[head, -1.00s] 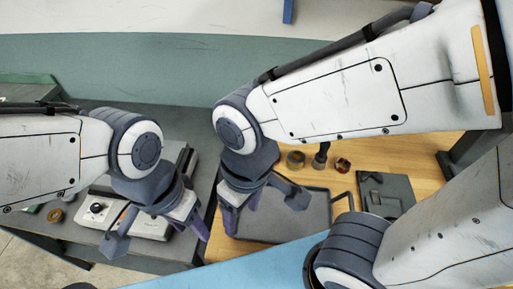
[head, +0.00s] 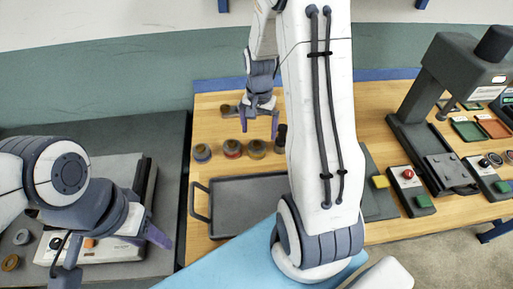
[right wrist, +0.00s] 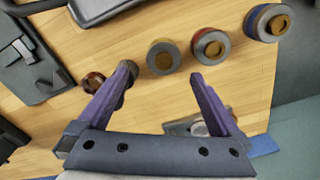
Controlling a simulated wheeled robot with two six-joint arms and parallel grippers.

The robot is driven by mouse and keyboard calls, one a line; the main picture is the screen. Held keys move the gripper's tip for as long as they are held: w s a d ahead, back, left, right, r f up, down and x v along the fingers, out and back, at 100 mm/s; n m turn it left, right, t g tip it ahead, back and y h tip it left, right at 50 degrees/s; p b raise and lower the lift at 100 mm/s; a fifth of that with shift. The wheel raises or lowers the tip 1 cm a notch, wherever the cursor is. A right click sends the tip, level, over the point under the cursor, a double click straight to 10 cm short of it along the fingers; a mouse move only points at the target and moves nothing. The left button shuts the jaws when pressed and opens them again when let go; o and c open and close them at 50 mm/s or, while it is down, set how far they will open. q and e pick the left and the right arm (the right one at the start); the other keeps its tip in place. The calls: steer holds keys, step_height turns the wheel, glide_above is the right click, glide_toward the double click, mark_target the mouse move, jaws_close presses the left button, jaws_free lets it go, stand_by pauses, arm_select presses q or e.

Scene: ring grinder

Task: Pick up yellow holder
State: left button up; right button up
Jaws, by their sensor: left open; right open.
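Round holders with brownish tops stand in a row on the wooden table. One has a blue band (head: 201,153), one a red band (head: 232,149). The third, a dull yellow-brown holder (head: 256,149), best fits the yellow holder, though its colour is weak; it also shows in the right wrist view (right wrist: 163,56). My right gripper (head: 259,134) is open and empty, above the table just behind the row; in the right wrist view this holder lies just beyond and between its fingertips (right wrist: 162,76). My left gripper (head: 112,256) is open over the grey bench at left.
A dark post (head: 281,136) stands close right of the yellow-brown holder. A grey metal piece (right wrist: 188,126) lies below my right gripper. A dark tray (head: 240,200) is in front of the row. A press (head: 432,120) and button boxes (head: 412,192) stand at right.

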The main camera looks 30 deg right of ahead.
mark_target(257, 143)
step_height(257, 143, down, 3)
steer(key=shift+f, duration=0.1)
steer(key=f+p, duration=0.1)
steer(key=f, duration=0.3)
steer(key=shift+w+a+f+p, duration=0.15)
steer(key=shift+a+f+p, duration=0.1)
steer(key=shift+p, duration=0.15)
steer(key=shift+f, duration=0.35)
steer(key=shift+c, duration=0.3)
jaws_close()
